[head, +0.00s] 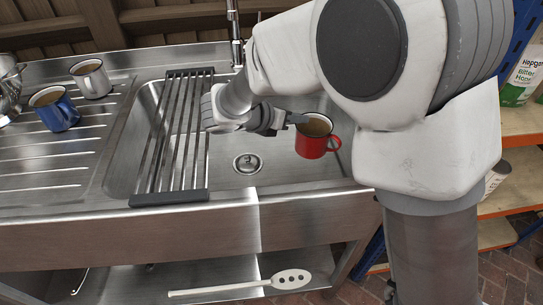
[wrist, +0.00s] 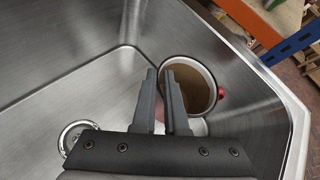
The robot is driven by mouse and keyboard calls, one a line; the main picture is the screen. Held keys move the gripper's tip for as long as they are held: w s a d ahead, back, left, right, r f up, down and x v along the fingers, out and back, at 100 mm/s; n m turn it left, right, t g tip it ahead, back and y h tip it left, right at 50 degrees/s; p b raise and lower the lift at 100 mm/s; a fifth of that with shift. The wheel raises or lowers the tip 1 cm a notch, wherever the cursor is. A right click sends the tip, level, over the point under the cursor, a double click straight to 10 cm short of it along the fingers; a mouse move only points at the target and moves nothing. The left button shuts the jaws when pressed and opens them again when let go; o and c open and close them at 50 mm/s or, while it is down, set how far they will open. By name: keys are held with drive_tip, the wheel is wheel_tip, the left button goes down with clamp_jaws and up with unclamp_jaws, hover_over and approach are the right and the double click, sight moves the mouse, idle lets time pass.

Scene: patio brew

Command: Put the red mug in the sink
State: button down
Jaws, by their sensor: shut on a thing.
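The red mug (head: 311,147) is upright, with brown liquid inside, at the right side of the sink basin (head: 225,185). In the wrist view its rim and liquid (wrist: 200,88) show near a basin corner, with a bit of red handle at its right. My gripper (head: 298,119) is shut on the mug's rim at its left side; one finger is inside the mug and one outside in the wrist view (wrist: 166,78). The mug is within the basin's outline; I cannot tell if its base touches the bottom.
A slatted rack (head: 178,135) lies across the basin's left part. The drain (head: 248,163) is clear. A blue mug (head: 54,108) and a white mug (head: 91,78) stand on the drainboard. A slotted spoon (head: 245,285) lies on the lower shelf.

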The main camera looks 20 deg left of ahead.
wheel_tip(320, 180, down, 8)
drive_tip(key=b, duration=0.3)
drive_tip(key=shift+f, duration=0.25)
drive_tip(key=shift+f+b, duration=0.3)
drive_tip(key=shift+f, duration=0.35)
drive_tip(key=c, duration=0.9)
unclamp_jaws()
drive_tip(key=shift+c, duration=0.2)
drive_tip(key=shift+r, duration=0.15)
